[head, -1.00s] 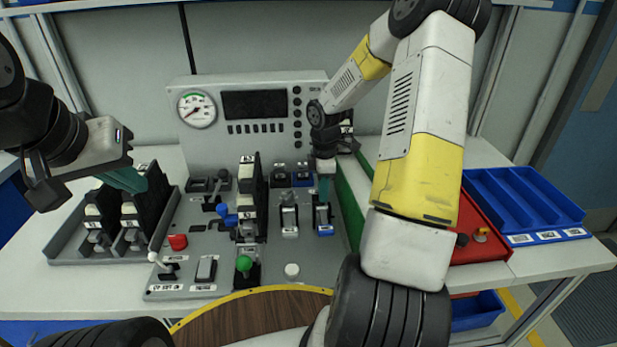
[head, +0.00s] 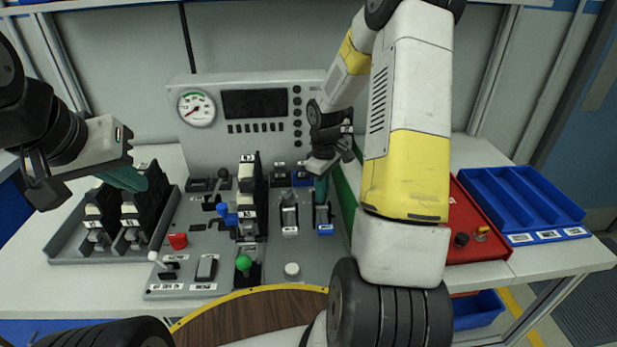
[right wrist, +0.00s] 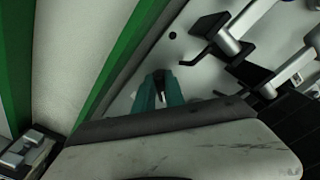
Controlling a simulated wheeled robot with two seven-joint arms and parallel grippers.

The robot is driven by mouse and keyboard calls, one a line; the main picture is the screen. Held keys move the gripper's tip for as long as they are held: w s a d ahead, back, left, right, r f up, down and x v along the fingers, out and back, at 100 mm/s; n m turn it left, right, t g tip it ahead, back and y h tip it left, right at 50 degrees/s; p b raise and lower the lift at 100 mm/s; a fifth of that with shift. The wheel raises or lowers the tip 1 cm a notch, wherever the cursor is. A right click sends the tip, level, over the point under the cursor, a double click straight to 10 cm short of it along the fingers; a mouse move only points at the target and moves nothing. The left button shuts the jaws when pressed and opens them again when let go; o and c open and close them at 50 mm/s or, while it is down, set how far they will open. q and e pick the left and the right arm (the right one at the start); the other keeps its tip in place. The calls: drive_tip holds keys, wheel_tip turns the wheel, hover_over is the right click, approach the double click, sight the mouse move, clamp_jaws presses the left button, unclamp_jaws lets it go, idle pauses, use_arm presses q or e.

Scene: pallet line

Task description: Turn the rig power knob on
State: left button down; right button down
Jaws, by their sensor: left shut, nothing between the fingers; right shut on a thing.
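I cannot read which control is labelled rig power. My right gripper (head: 321,190) is over the right side of the grey console, far left of that panel. It points down just above a blue-based clamp-like fixture (head: 324,218). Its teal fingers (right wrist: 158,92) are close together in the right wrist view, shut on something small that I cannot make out. My left gripper (head: 135,182) is shut and empty above the black holders at the left.
A green wall (head: 349,200) stands right of the right gripper. A blue tray (head: 525,200) lies at the far right. My right arm covers part of the table.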

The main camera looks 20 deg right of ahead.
drive_tip(key=m, duration=0.5)
drive_tip(key=shift+a+m, duration=0.25)
drive_tip(key=shift+m, duration=0.05)
drive_tip(key=shift+a+m, duration=0.2)
drive_tip(key=shift+m, duration=2.1)
drive_tip(key=c, duration=1.4)
unclamp_jaws()
drive_tip(key=shift+s, duration=0.1)
wheel_tip(320, 180, up, 8)
